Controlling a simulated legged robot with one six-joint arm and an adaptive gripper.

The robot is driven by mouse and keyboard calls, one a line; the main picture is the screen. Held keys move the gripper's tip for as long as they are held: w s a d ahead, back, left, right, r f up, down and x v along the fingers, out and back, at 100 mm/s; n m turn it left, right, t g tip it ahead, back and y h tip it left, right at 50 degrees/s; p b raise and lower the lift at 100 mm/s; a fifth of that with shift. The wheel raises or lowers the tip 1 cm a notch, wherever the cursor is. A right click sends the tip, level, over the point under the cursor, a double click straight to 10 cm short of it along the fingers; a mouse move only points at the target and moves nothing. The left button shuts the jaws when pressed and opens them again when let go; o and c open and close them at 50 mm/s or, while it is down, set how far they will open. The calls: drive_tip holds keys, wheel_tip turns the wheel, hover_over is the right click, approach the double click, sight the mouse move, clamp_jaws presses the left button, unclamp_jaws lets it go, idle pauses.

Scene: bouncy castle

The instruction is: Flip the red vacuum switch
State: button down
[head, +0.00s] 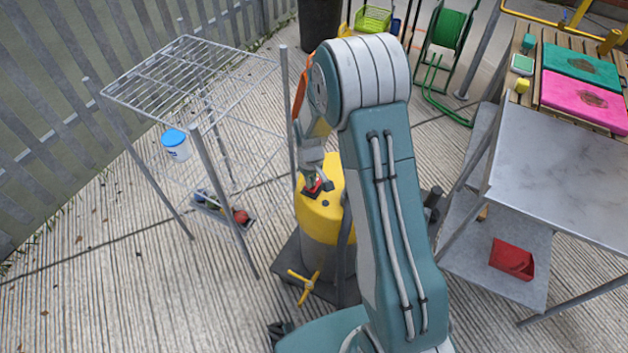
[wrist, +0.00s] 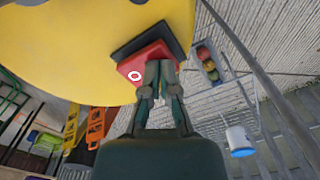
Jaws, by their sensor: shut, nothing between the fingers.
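The yellow vacuum (head: 322,220) stands upright on the deck, partly behind my arm. Its yellow top fills the upper left of the wrist view (wrist: 70,45). The red switch (wrist: 132,71), with a white ring mark, sits in a dark frame on the yellow surface. It looks tilted. My gripper (wrist: 160,66) is shut and empty, with its fingertips at the right part of the red switch. They look to be against it, but contact is hard to confirm. In the head view my gripper (head: 313,184) is at the vacuum's top, hiding most of the switch.
A wire rack (head: 190,75) stands left of the vacuum, with a blue-lidded tub (head: 175,145) and a tray of balls (head: 222,210). A metal table (head: 565,180) stands to the right, with a red container (head: 512,260) on its lower shelf. The front-left deck is clear.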

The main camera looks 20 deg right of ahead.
drive_tip(key=shift+f, duration=0.15)
drive_tip(key=shift+r, duration=3.5)
drive_tip(key=shift+r, duration=0.3)
drive_tip(key=s+r+m+t, duration=0.1)
drive_tip(key=s+r+t, duration=0.1)
drive_tip(key=s+r, duration=0.75)
drive_tip(key=s+r+m+t, duration=0.15)
drive_tip(key=s+r, duration=0.45)
drive_tip(key=r, duration=0.7)
drive_tip(key=s+r+t, duration=0.2)
drive_tip(key=s, duration=0.7)
drive_tip(key=shift+s+r, duration=0.15)
drive_tip(key=shift+s, duration=0.2)
